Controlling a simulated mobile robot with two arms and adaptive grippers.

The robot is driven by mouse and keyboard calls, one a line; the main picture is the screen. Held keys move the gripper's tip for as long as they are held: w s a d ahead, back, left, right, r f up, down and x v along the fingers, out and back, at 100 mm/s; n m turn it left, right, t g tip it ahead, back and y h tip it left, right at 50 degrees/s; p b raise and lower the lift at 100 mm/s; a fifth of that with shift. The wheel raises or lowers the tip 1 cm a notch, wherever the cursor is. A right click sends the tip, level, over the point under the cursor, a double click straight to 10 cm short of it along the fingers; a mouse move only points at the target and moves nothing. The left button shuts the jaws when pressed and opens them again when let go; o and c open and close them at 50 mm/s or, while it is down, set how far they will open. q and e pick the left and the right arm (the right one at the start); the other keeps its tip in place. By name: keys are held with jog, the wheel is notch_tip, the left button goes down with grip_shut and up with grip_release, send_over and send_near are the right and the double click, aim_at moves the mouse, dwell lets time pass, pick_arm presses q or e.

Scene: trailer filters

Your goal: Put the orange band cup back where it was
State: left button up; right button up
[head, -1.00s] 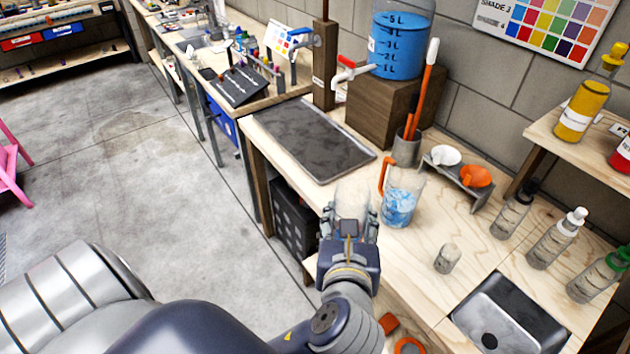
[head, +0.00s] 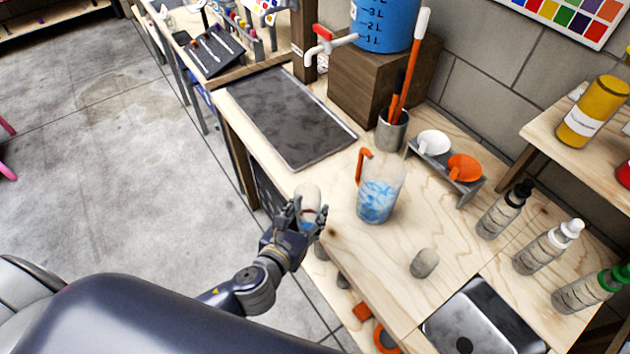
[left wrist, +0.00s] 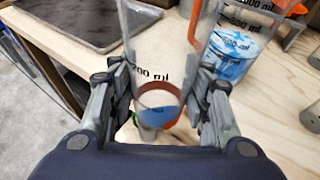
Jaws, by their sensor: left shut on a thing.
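My left gripper (head: 307,212) is shut on a clear cup (head: 309,193) at the front edge of the bench. In the left wrist view the cup (left wrist: 158,72) is between the fingers (left wrist: 165,88), with ml markings, an orange-red band near its lower end, and blue showing inside or through it. I cannot tell whether its base touches anything. A clear pitcher (head: 378,198) with an orange handle and blue contents stands on the bench to the right of the cup; it also shows in the left wrist view (left wrist: 232,52). My right gripper is not in view.
A dark tray (head: 290,120) lies behind the gripper. A small grey cup (head: 424,263) stands to the right. A holder (head: 468,185) carries white and orange funnels. Several bottles (head: 540,250) and a metal basin (head: 480,325) are at right. Bare wood (head: 440,225) lies between them.

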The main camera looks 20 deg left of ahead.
pick_arm(q)
jog(key=w, duration=0.4)
jog(key=w+a+p, duration=0.1)
jog(key=w, duration=0.4)
jog(key=w+a+f+p, duration=0.1)
jog(key=w, duration=0.3)
jog(key=shift+w+a+f, duration=0.1)
jog(key=shift+w+a, duration=0.15)
jog(key=shift+w, duration=0.3)
notch_tip(320, 180, down, 3)
jog(key=shift+f, duration=0.3)
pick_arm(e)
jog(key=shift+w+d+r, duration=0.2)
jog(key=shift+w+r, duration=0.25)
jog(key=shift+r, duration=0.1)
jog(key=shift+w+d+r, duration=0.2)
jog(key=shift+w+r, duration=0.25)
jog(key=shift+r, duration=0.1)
pick_arm(q)
jog(key=shift+f+b, duration=0.2)
jog(key=shift+b, duration=0.1)
jog(key=o, duration=1.3)
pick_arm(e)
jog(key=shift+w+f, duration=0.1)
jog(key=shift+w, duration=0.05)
pick_arm(q)
jog(key=shift+r, duration=0.15)
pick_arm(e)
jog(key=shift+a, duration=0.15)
